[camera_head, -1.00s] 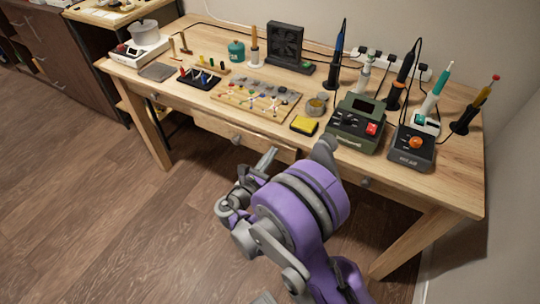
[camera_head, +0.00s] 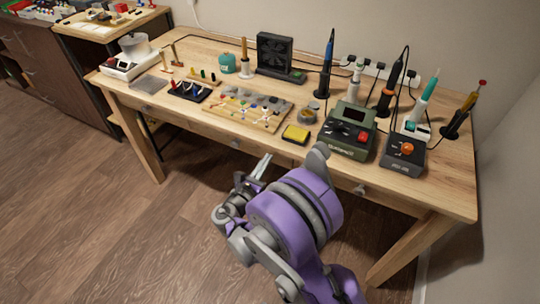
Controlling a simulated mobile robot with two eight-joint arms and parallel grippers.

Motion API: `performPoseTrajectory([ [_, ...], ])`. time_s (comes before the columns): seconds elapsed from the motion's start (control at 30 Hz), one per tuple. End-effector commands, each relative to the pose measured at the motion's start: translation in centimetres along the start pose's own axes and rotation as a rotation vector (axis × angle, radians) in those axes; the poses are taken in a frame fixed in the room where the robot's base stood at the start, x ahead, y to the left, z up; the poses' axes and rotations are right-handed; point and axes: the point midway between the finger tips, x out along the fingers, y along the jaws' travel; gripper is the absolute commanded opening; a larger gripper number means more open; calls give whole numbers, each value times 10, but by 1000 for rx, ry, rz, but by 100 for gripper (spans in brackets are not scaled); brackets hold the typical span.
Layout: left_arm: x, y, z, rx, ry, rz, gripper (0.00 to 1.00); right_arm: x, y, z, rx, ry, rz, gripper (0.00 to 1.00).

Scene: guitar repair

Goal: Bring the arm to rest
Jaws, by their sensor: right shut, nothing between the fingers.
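My right arm, purple and grey, rises from the bottom of the head view and is folded in front of the workbench (camera_head: 205,52). My right gripper (camera_head: 264,162) is shut and empty. It shows just in front of the bench's front edge, left of the arm's purple joint. Parts of the gripper are hidden behind my own arm links. My left gripper is not in view.
The bench holds a wooden board with small parts (camera_head: 248,108), a yellow sponge (camera_head: 296,134), a green soldering station (camera_head: 347,132), a dark grey station (camera_head: 402,155), a black fan unit (camera_head: 279,55) and a pot on a scale (camera_head: 134,49). Open floor lies at left.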

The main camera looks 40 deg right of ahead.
Motion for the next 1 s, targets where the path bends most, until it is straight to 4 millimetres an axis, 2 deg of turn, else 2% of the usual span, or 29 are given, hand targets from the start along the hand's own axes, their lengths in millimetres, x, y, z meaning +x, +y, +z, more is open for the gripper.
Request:
performPoseTrajectory([
  [0.03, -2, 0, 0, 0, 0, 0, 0, -14, 2, 0, 1, 2, 7, 0],
  [0.2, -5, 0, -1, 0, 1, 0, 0, -49, 1, 0, 3, 4, 7, 0],
  [0.4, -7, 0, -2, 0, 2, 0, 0, -74, 0, 0, 3, 5, 5, 0],
  [0.77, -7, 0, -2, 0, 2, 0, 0, -79, -2, -1, 14, 17, 2, 0],
  [0.87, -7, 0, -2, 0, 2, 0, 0, -76, -8, -1, 76, 78, -8, 0],
  [1.0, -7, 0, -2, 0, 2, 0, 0, -76, -28, -6, 285, 274, -56, 0],
])
